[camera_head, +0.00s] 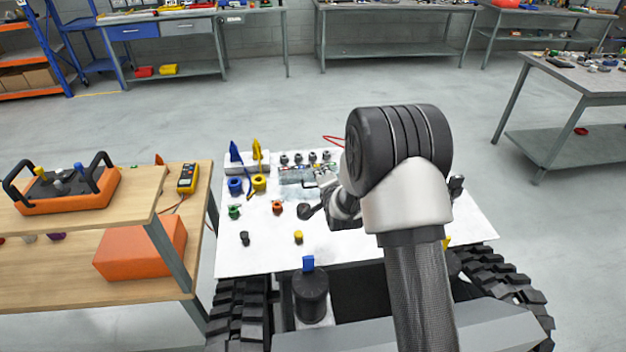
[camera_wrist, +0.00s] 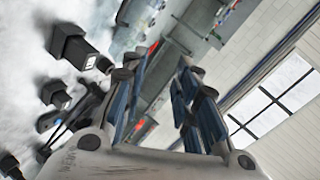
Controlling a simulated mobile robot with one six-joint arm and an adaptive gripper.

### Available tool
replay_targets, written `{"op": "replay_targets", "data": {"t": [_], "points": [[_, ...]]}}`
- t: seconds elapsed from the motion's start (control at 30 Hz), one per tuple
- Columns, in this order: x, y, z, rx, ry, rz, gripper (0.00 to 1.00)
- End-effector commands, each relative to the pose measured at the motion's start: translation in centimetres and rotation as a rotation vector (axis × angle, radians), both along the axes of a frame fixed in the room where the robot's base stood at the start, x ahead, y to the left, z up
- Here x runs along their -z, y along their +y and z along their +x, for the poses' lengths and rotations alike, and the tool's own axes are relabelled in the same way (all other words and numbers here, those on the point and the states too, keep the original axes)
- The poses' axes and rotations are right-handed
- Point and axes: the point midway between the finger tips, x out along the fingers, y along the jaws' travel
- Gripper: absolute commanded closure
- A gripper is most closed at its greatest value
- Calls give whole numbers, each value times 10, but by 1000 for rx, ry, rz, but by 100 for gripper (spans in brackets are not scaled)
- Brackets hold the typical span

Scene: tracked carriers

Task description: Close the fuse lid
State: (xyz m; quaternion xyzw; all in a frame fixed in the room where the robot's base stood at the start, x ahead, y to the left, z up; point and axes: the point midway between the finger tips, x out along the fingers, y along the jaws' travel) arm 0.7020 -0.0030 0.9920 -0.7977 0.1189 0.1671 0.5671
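A white work panel (camera_head: 270,248) carries several controls. At its far middle is a low grey box (camera_head: 290,176), partly hidden by my arm; it may be the fuse box, but I cannot clearly make out its lid. My gripper (camera_head: 322,182) is small and partly hidden by my wrist, close to the right side of this box. I cannot tell whether it touches it. In the wrist view my gripper (camera_wrist: 161,62) shows two blue-grey fingers spread apart, with nothing clearly held between them.
On the panel stand a blue lever (camera_head: 235,152), a yellow lever (camera_head: 257,152), a yellow valve knob (camera_head: 259,182) and several dark knobs. A black block (camera_wrist: 72,45) is left of the fingers in the wrist view. A wooden bench (camera_head: 75,275) stands left; open floor lies beyond.

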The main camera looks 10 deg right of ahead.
Motion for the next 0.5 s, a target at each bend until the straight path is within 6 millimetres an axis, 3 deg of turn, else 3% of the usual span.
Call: {"op": "replay_targets", "data": {"t": [0.03, 0.2, 0.33, 0.5], "points": [[31, 0, 3, 21, -20, 49, 72], [91, 1, 7, 75, -126, 209, 72], [118, 1, 2, 94, -177, 287, 72], [131, 1, 3, 103, -207, 330, 72]]}}
